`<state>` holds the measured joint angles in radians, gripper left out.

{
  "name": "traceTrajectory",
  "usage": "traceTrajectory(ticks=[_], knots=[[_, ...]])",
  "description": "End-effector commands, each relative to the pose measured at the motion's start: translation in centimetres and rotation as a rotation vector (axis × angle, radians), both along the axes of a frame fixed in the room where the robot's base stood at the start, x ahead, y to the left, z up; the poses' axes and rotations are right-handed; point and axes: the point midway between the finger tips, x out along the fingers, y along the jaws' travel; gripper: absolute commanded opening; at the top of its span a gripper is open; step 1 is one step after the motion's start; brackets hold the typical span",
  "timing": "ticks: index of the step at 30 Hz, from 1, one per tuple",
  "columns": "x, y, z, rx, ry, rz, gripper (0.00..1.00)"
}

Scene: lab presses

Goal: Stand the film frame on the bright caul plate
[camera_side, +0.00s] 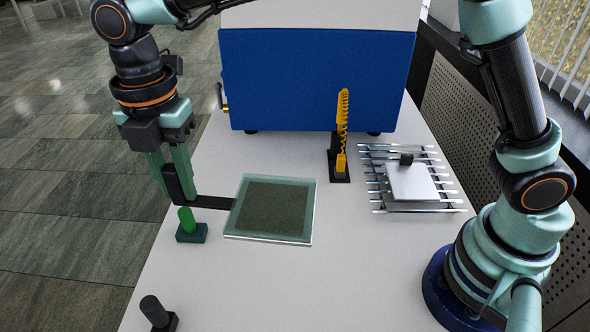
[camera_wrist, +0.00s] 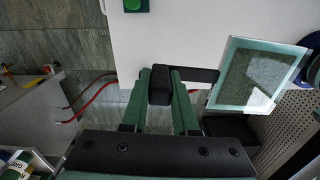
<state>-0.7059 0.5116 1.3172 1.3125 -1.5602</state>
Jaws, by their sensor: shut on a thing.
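The film frame (camera_side: 271,208) is a flat square with a pale green glassy border, a dark translucent middle and a black side handle. My gripper (camera_side: 174,184) is shut on the black block at the handle's end, and the frame extends to its right, roughly flat. Its clearance above the table is hard to tell. In the wrist view the frame (camera_wrist: 252,76) is at the right and my gripper (camera_wrist: 160,84) holds the block. A bright plate (camera_side: 409,184) with a black knob, seemingly the caul plate, lies on metal rails at the right. It is out of the wrist view.
A green post on a dark base (camera_side: 191,232) stands just below my gripper. A yellow coiled part on a black stand (camera_side: 341,150) rises between frame and rails. A blue machine (camera_side: 315,80) fills the back. A black knob (camera_side: 155,312) stands at the front left. The front-middle table is clear.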

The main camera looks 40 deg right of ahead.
Motion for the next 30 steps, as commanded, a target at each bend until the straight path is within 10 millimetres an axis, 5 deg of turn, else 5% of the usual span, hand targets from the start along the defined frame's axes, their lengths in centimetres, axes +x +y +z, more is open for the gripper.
traceTrajectory(ticks=[5, 11, 21, 30], knots=[[0.3, -0.6, 0.0, 0.0, 0.0, -0.001, 0.0], [2.0, -5.1, -1.1, -0.001, 0.002, 0.001, 0.0], [3.8, -18.7, -4.3, -0.001, 0.002, 0.027, 0.0], [0.7, -30.3, -7.4, 0.0, 0.001, 0.053, 0.0]])
